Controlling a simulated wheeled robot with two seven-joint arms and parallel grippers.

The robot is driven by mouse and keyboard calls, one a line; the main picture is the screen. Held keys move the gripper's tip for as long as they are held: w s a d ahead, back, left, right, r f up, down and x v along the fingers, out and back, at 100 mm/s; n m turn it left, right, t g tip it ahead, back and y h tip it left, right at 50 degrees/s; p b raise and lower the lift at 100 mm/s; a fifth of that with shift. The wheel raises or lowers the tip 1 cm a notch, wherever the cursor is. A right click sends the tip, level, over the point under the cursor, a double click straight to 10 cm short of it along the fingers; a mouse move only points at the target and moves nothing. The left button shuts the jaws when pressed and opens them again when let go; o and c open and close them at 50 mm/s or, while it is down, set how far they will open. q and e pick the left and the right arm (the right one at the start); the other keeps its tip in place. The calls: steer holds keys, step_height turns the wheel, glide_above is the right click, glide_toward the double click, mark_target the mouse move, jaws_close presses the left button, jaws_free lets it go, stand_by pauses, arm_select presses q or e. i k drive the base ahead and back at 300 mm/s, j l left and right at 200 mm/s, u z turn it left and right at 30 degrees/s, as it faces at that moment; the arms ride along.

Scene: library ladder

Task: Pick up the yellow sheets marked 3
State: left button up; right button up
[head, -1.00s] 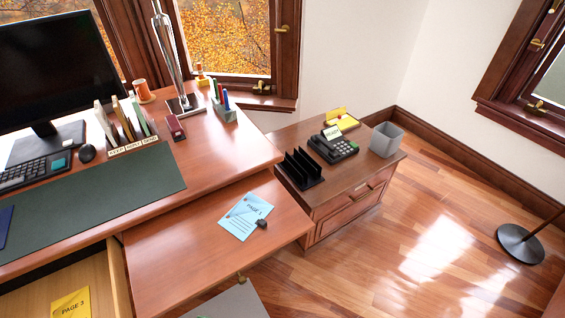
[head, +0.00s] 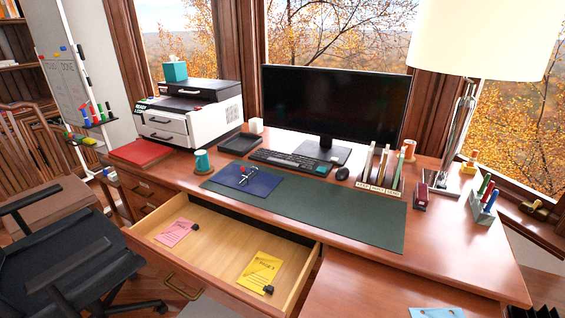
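The yellow sheets (head: 262,270) lie flat in the open desk drawer (head: 210,218), in its right part. A small black clip sits at their lower right corner. Their print is turned away and hard to read in this view. A pink sheet (head: 175,232) with a black clip lies in the drawer's left part. Neither of my grippers shows in the head view.
The desk holds a printer (head: 190,115), a monitor (head: 335,105), a keyboard (head: 290,161), a green mat (head: 340,208) and a blue folder (head: 243,178). A black office chair (head: 65,255) stands left of the drawer. A blue sheet (head: 436,313) lies at the bottom right.

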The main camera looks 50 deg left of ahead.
mark_target(260, 273)
steer(key=k+u, duration=0.2)
steer(key=u, duration=0.25)
steer(key=k+u, duration=0.2)
steer(key=u, duration=0.2)
steer(key=k+j+u, duration=0.2)
steer(key=u, duration=0.25)
